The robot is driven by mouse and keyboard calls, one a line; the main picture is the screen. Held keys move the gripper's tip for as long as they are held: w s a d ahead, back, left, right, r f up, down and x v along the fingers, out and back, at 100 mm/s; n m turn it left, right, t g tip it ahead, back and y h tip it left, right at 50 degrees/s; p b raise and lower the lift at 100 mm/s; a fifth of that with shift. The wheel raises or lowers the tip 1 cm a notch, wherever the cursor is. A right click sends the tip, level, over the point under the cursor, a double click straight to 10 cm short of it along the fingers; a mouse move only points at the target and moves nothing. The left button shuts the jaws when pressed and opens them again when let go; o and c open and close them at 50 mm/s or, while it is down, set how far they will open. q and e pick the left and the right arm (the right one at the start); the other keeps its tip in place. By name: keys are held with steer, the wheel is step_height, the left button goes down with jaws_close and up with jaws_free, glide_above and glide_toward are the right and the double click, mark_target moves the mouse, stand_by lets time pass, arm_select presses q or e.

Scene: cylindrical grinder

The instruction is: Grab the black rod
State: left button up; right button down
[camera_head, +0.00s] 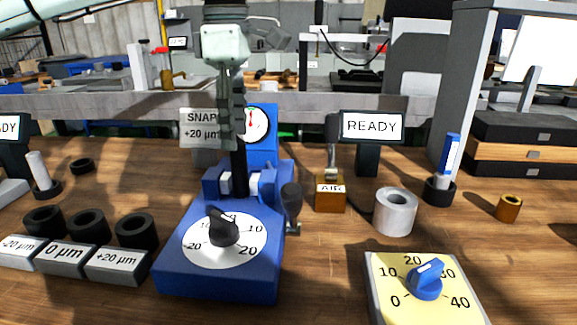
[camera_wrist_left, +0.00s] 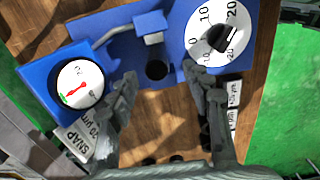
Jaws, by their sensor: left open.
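The black rod (camera_head: 239,172) appears to stand upright on the blue gauge stand (camera_head: 215,282), between its two small grey-tipped jaws and behind the round dial. In the left wrist view its dark round end (camera_wrist_left: 156,70) shows from above. My left gripper (camera_head: 231,130) points down just above the rod, and its fingers hide part of it. In the left wrist view my left gripper (camera_wrist_left: 160,77) is open. The rod's end lies between its fingertips, slightly beyond them. I cannot tell whether a finger touches it. My right gripper is not in view.
The gauge (camera_head: 256,124) and SNAP sign (camera_head: 200,128) stand close behind my gripper. A dark-knobbed lever (camera_head: 291,197) is at the stand's right. Black rings (camera_head: 86,226) and labelled blocks (camera_head: 64,257) are left. A metal ring (camera_head: 396,211) and yellow dial box (camera_head: 425,290) are right.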

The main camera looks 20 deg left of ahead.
mark_target(239, 168)
arm_select(q)
steer(key=shift+s+f, duration=0.15)
steer(key=shift+f, duration=0.35)
steer(key=f, duration=0.6)
steer(key=shift+w+f+p, duration=0.15)
steer(key=shift+w+p, duration=0.2)
steer(key=shift+p, duration=0.05)
steer(key=shift+f, duration=0.5)
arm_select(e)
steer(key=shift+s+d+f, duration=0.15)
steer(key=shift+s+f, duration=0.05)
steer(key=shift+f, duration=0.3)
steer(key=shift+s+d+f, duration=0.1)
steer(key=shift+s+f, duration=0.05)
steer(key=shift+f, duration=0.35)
arm_select(q)
jaws_close()
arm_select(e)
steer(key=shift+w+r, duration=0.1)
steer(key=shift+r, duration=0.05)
arm_select(q)
steer(key=shift+r, duration=0.1)
